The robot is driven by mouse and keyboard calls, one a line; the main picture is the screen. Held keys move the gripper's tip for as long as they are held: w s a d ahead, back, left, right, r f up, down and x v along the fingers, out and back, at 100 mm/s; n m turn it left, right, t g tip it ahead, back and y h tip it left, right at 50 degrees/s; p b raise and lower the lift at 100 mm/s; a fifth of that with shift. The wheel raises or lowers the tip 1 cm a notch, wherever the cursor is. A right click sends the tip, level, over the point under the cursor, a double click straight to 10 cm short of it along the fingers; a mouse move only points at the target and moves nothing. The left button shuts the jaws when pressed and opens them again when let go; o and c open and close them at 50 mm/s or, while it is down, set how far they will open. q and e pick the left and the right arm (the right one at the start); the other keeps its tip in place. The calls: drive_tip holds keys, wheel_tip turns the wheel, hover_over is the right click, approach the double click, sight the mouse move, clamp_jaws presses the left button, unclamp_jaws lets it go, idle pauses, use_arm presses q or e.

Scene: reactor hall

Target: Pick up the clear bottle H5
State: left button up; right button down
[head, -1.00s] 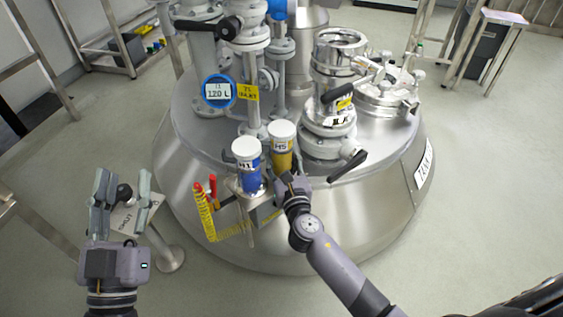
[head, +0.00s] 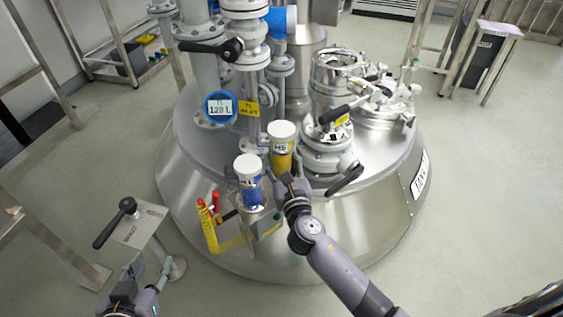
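The clear bottle H5 (head: 282,160) has a white cap, an H5 label and yellow contents. It stands upright at the front of the steel vessel, behind and right of bottle H1 (head: 249,186), which has a white cap and blue contents. My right gripper (head: 287,180) is at the lower part of H5 and appears shut on it; its fingertips are mostly hidden by the bottle and the gripper body. H1 sits in a small holder (head: 257,226) on the vessel's front. My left gripper (head: 150,273) is open and empty at the lower left, partly cut off by the picture's edge.
The steel vessel (head: 340,235) fills the middle, with pipes, valves and a blue gauge (head: 220,107) on top. Red and yellow handles (head: 208,222) stick out left of the holder. A post with a plate and black lever (head: 118,223) stands at the lower left. Floor is free at right.

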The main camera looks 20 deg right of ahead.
sight(284, 147)
wheel_tip(284, 147, up, 4)
drive_tip(key=shift+f+p, duration=0.2)
drive_tip(key=shift+p, duration=0.75)
use_arm(q)
drive_tip(key=s+a+f+g+y+p, duration=0.1)
drive_tip(key=s+a+f+g, duration=0.2)
drive_tip(key=s, duration=0.4)
drive_tip(key=s+a+f+g+y+p, duration=0.1)
drive_tip(key=s+a+f+g+p, duration=0.15)
drive_tip(key=s+g, duration=0.35)
use_arm(e)
wheel_tip(284, 147, up, 4)
drive_tip(key=shift+f+b, duration=0.1)
drive_tip(key=shift+b, duration=0.4)
wheel_tip(284, 147, up, 3)
drive_tip(key=shift+f+p, duration=0.15)
drive_tip(key=shift+p, duration=0.6)
wheel_tip(284, 147, up, 4)
drive_tip(key=shift+r+p, duration=0.1)
drive_tip(key=shift+p, duration=0.9)
use_arm(q)
drive_tip(key=s+d+x, duration=0.1)
drive_tip(key=x, duration=1)
drive_tip(key=shift+s+f, duration=0.3)
drive_tip(key=shift+f, duration=0.2)
use_arm(e)
drive_tip(key=shift+r, duration=0.2)
use_arm(q)
drive_tip(key=shift+d, duration=0.1)
